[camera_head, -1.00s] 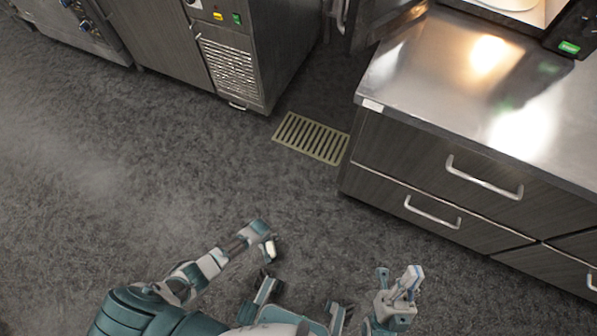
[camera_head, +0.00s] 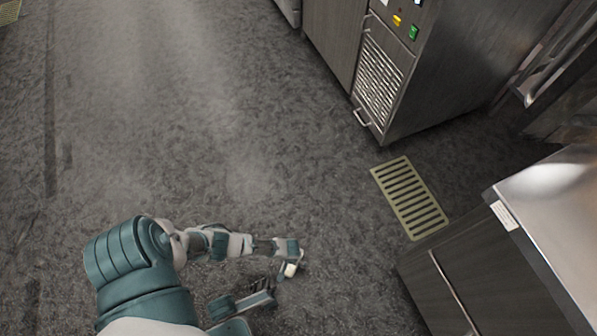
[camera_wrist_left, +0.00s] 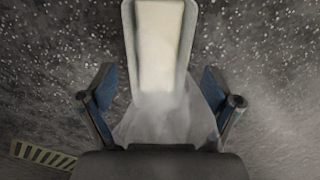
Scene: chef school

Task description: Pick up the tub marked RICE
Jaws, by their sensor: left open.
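No tub marked RICE shows in either view. My left gripper (camera_head: 289,270) is over the dark floor, low in the head view, left of the floor drain. In the left wrist view its two fingers (camera_wrist_left: 157,85) stand wide apart, and no tub is between them.
A steel counter with drawers (camera_head: 480,275) stands at the lower right. A steel appliance (camera_head: 435,75) with a vent grille stands at the top right. A flat yellowish floor drain (camera_head: 410,197) lies between them. The floor at left and middle is clear.

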